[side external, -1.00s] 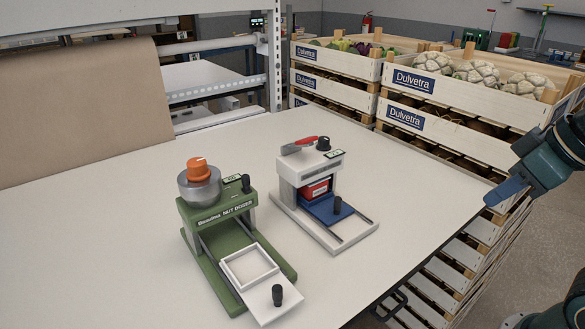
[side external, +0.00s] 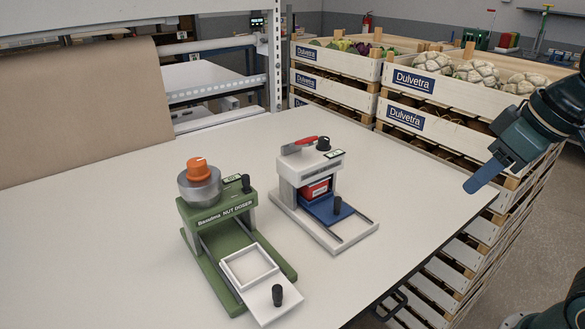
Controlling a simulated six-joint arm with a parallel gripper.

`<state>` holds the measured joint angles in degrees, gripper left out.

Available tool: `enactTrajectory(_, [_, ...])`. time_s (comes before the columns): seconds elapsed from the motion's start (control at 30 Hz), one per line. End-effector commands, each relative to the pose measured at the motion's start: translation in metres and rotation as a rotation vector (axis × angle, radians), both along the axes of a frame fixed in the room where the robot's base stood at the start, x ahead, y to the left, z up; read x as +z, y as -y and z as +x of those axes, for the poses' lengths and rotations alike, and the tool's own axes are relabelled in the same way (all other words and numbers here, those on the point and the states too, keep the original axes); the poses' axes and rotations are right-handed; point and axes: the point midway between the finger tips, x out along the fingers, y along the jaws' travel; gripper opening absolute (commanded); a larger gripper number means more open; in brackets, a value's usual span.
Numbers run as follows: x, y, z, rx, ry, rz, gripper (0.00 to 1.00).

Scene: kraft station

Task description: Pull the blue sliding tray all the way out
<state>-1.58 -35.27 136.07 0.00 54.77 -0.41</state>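The blue sliding tray (side external: 322,210) sits on the rails of the white device (side external: 285,197), partly under its housing. A red box (side external: 314,189) shows under the housing, behind the tray's front. The rails run on bare toward the front right beyond the tray. My gripper (side external: 480,180) is in the air at the right, past the table's right edge and well apart from the tray. Its blue fingers are seen from the side, so the gap between them cannot be made out.
A green nut doser (side external: 215,225) with an orange knob and a white frame tray (side external: 250,268) stands left of the white device. Wooden crates (side external: 440,95) of vegetables stand behind and right. The table (side external: 400,190) is clear between the device and its right edge.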

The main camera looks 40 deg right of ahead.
Motion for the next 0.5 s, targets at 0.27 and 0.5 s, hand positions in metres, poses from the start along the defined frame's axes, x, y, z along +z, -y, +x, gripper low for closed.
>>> enactTrajectory(0.27, [0.02,-0.013,0.051,0.054,-0.102,-0.009,0.36])
enactTrajectory(0.5, [0.026,-0.028,0.097,0.1,-0.191,-0.019,0.36])
